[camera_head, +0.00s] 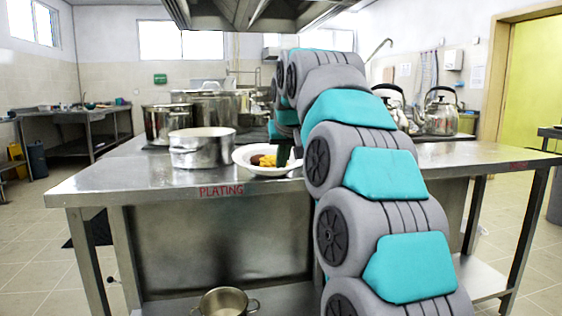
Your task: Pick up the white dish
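The white dish (247,162) sits on the steel table near its front edge, right of a steel pot. Brown and yellow-green food lies in it. My grey and teal arm rises in front of the table and bends down behind itself toward the dish. A dark shape at the arm's lower end, which looks like my gripper (283,152), is over the right part of the dish. The arm hides the dish's right side and most of the gripper. Whether the fingers are open, or touch the dish, cannot be made out.
The steel pot (203,149) stands close left of the dish. Taller stockpots (165,124) stand behind, and kettles (440,112) stand at the back right. A small pot (226,302) is on the lower shelf. The steel table (110,178) is bare at its front left.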

